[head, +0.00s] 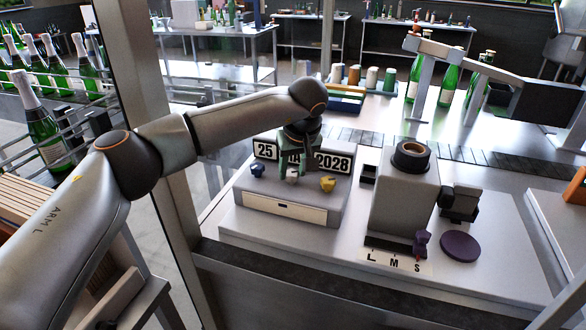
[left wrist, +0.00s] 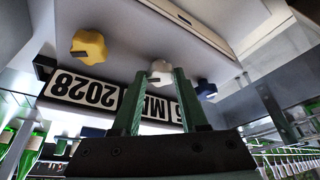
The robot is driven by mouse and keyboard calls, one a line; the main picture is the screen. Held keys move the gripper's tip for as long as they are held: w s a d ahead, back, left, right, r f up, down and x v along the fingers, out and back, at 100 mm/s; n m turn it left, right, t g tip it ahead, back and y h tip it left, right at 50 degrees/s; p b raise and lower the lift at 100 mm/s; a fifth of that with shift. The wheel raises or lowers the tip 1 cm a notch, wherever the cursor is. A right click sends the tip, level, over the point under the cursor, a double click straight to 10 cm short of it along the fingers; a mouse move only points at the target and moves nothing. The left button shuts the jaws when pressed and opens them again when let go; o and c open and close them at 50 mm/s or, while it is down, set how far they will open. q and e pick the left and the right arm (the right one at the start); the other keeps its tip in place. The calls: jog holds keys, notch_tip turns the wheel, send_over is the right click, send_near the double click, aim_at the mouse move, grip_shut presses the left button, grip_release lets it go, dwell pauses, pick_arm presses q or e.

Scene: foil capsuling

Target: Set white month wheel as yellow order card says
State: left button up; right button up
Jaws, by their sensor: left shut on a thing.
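The date stamp unit (head: 290,203) is a grey box with three windows and three knobs. The day window reads 25 (head: 265,150) and the year window reads 2028 (head: 332,162). The month window between them is partly hidden by my gripper; letters like MA show in the left wrist view (left wrist: 158,107). My left gripper (head: 293,172) points down at the middle, shut on the white month wheel (left wrist: 160,70), its green fingers on either side. A blue knob (head: 257,170) is to the left and a yellow knob (head: 328,184) to the right. I see no yellow order card.
A grey machine (head: 403,195) with a round top opening stands right of the unit, beside an L M S scale (head: 393,261) with a purple lever (head: 421,243). A purple disc (head: 460,247) lies nearby. Green bottles (head: 447,90) and coloured spools (head: 372,78) stand behind.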

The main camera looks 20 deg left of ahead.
pick_arm(q)
grip_shut()
jog(key=shift+a+r+m+h+p, duration=0.2)
jog(key=shift+m+h+p, duration=0.3)
jog(key=shift+m, duration=0.4)
jog(key=m, duration=0.1)
jog(key=m+h+p, duration=0.1)
jog(key=m, duration=0.1)
jog(key=shift+s+a+f+m+t, duration=0.1)
jog(key=shift+f+m+t, duration=0.05)
jog(key=shift+m+t, duration=0.2)
jog(key=o, duration=1.1)
grip_release()
jog(key=b+v, duration=0.1)
jog(key=v, duration=1.1)
jog(key=shift+s+r+b, duration=0.1)
jog(key=shift+r+b, duration=0.1)
jog(key=shift+b, duration=0.2)
